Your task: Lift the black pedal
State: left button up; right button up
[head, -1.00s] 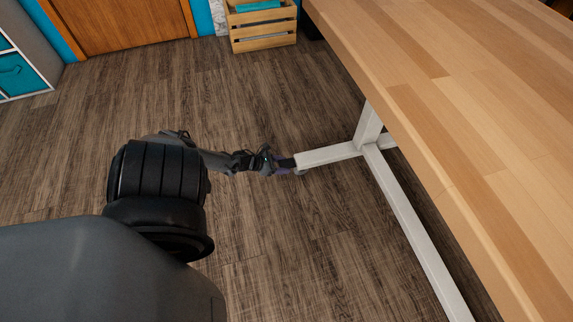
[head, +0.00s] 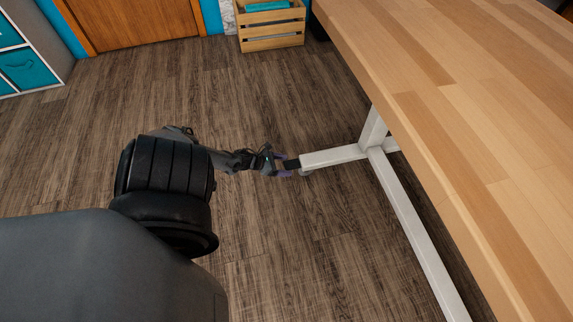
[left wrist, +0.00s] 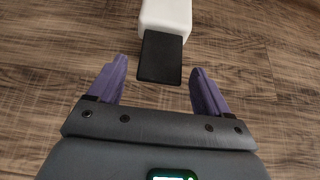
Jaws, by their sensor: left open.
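The black pedal (left wrist: 161,57) is a flat dark plate at the end of a white table foot. In the left wrist view it lies between the tips of my left gripper (left wrist: 158,85), with floor visible on both sides of it. The purple fingers are spread and do not touch it in that view. In the head view the pedal (head: 292,164) sits at the left end of the white foot, and my left gripper (head: 283,164) is right at it, low near the floor. My right gripper is not in view.
The white table foot (head: 335,156) and frame bar (head: 415,230) stand under the wooden tabletop (head: 450,110) on the right. A wooden crate (head: 272,37) stands at the back. A shelf with a teal bin (head: 27,68) is at far left. The wood floor around the gripper is clear.

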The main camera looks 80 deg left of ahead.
pick_arm(q)
jog(key=p+v, duration=0.3)
jog(key=v, duration=0.6)
jog(key=shift+r+p, duration=0.15)
jog(key=shift+p, duration=0.2)
